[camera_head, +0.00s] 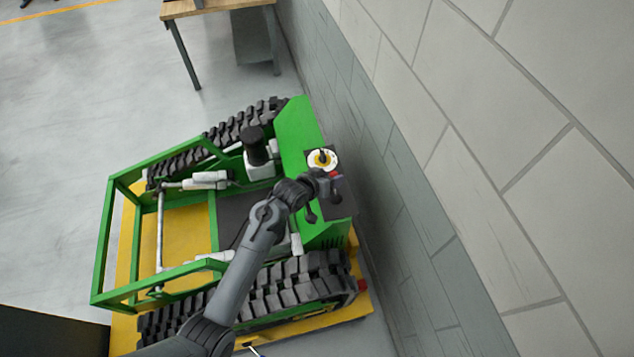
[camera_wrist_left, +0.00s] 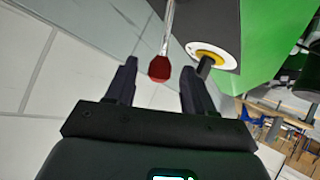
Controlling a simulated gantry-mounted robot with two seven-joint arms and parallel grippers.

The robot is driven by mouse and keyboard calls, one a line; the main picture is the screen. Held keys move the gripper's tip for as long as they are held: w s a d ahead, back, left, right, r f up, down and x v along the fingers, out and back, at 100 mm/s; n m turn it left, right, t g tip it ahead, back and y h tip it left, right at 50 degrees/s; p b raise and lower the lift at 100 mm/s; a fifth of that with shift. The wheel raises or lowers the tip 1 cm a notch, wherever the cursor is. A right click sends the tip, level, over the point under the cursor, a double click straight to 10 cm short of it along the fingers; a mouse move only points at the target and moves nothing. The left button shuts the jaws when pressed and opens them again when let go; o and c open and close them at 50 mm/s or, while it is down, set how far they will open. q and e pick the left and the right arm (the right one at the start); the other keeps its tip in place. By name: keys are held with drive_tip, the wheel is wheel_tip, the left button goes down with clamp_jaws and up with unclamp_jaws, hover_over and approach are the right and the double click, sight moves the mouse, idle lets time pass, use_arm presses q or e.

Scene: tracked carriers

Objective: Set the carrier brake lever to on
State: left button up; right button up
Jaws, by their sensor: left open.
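The green tracked carrier (camera_head: 297,130) stands beside a wall, with a dark control panel (camera_head: 340,207) at its right end. A lever with a red knob (camera_wrist_left: 160,68) stands on a thin metal rod; the knob lies between my left fingertips in the left wrist view. My left gripper (camera_head: 332,184) is open over the panel, partly hiding it, and its fingers (camera_wrist_left: 158,74) stand apart on either side of the red knob. A white and yellow disc with a dark handle (camera_head: 322,159) is next to it; it also shows in the left wrist view (camera_wrist_left: 213,55). No lever marking is readable.
A block wall (camera_head: 450,170) runs close along the panel side. Black tracks (camera_head: 300,283) flank the carrier's yellow bed (camera_head: 190,236). A wooden-topped table (camera_head: 215,6) stands at the back. Open grey floor (camera_head: 70,110) lies to the left.

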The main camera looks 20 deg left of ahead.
use_arm(q)
drive_tip(key=v, duration=0.8)
drive_tip(key=shift+s, duration=0.15)
drive_tip(key=s+f+g+p, duration=0.3)
drive_tip(key=s+f, duration=0.3)
drive_tip(key=s, duration=0.8)
drive_tip(key=s+a+r+m+g+y+p, duration=0.1)
drive_tip(key=s+r, duration=0.3)
drive_tip(key=s, duration=0.4)
drive_tip(key=s+a+r+m+g+y+p, duration=0.1)
drive_tip(key=s+r+g+y, duration=0.1)
drive_tip(key=s+r, duration=0.3)
drive_tip(key=s+g, duration=0.1)
drive_tip(key=s, duration=0.2)
drive_tip(key=shift+s+a+m, duration=0.3)
drive_tip(key=shift+a+m, duration=0.05)
drive_tip(key=shift+m, duration=0.05)
drive_tip(key=shift+r, duration=0.15)
